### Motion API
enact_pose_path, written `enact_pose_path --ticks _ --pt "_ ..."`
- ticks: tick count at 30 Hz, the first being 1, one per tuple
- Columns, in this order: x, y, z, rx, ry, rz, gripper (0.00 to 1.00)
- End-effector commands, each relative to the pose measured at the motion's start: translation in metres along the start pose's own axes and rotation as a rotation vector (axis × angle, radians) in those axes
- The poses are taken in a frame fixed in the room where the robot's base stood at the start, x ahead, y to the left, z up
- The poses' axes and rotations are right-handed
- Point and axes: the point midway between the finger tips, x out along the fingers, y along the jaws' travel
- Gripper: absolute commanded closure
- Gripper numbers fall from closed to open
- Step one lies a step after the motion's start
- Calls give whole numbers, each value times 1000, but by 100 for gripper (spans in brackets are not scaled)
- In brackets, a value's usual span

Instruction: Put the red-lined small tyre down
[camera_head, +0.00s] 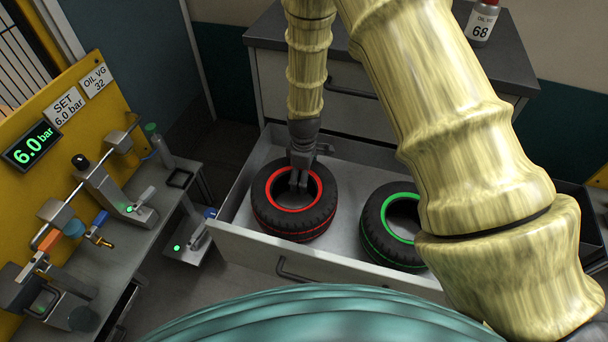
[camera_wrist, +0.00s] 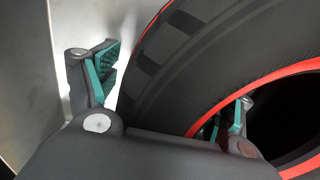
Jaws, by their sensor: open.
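The red-lined small tyre (camera_head: 293,222) lies flat in the left part of the open drawer (camera_head: 250,240). My gripper (camera_head: 300,180) reaches down at the tyre's far side in the head view. In the wrist view my gripper (camera_wrist: 165,100) is open, with one finger outside the tyre (camera_wrist: 190,60) and the other inside its red-lined hole. A gap shows between the outer finger and the tread. Contact of the inner finger with the tyre cannot be told. The tyre's underside is hidden.
A green-lined tyre (camera_head: 375,235) lies to the right in the same drawer, partly behind my arm. The grey cabinet (camera_head: 265,25) rises behind, with an oil bottle (camera_head: 480,25) on top. A workbench (camera_head: 130,225) with tools stands left.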

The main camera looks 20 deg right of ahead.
Motion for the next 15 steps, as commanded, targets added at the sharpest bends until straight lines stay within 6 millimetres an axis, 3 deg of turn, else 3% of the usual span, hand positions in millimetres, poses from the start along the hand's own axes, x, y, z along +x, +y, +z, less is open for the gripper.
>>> enact_pose_path --ticks 8,15 --pt "-11 1 0 1 1 1 19" --pt "-50 1 0 0 2 2 19"
